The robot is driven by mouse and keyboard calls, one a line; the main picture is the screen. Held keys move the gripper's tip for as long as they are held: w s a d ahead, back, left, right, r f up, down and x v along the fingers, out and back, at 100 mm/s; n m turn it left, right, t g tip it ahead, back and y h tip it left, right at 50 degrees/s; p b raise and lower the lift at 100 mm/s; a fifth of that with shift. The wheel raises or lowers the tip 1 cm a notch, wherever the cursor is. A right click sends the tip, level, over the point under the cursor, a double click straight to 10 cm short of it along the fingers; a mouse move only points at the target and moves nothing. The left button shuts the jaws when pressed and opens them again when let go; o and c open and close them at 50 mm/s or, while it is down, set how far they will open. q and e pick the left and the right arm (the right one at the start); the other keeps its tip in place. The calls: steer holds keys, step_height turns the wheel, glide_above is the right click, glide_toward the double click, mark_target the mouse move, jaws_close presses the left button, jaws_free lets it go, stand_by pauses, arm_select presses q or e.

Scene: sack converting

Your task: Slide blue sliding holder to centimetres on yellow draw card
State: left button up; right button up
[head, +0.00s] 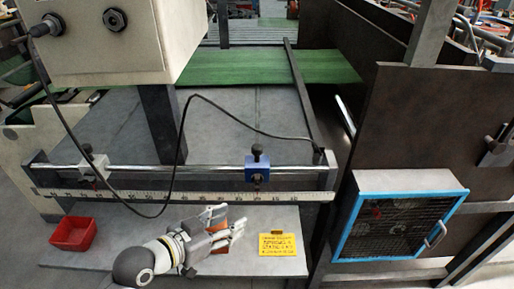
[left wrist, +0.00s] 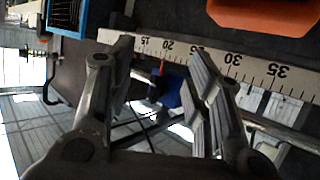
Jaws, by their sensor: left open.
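The blue sliding holder (head: 257,172), with a black knob on top, sits on the metal rail (head: 205,169) right of its middle, above the white ruler (head: 190,196). The yellow card (head: 277,244) lies on the grey shelf; its writing is too small to read. My left gripper (head: 235,219) is open over the shelf, in front of and below the holder and left of the card, touching neither. In the left wrist view, the blue holder (left wrist: 172,88) shows partly between the open fingers (left wrist: 160,50), beyond them, near the ruler (left wrist: 245,68). My right gripper is not seen.
A grey-white holder (head: 94,164) sits on the rail's left part. A red tray (head: 74,233) stands on the shelf at left. An orange object (left wrist: 268,12) is close to my gripper. A black cable hangs across the rail. A blue-framed grille (head: 400,226) is at right.

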mark_target(253, 150)
arm_select(q)
steer(key=w+r+m+t+h, duration=0.1)
steer(key=w+r+t+h, duration=0.2)
steer(key=w+r, duration=0.6)
steer(key=w+d+p, duration=0.1)
steer(key=d, duration=0.1)
steer(key=w+d+r+p, duration=0.1)
steer(key=d, duration=0.1)
steer(key=w+d+r+p, duration=0.1)
steer(key=w+d, duration=0.1)
steer(key=shift+w, duration=0.1)
steer(key=shift+x, duration=0.8)
steer(key=shift+f, duration=0.1)
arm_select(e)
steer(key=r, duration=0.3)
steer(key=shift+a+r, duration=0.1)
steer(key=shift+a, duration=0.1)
arm_select(q)
jaws_close()
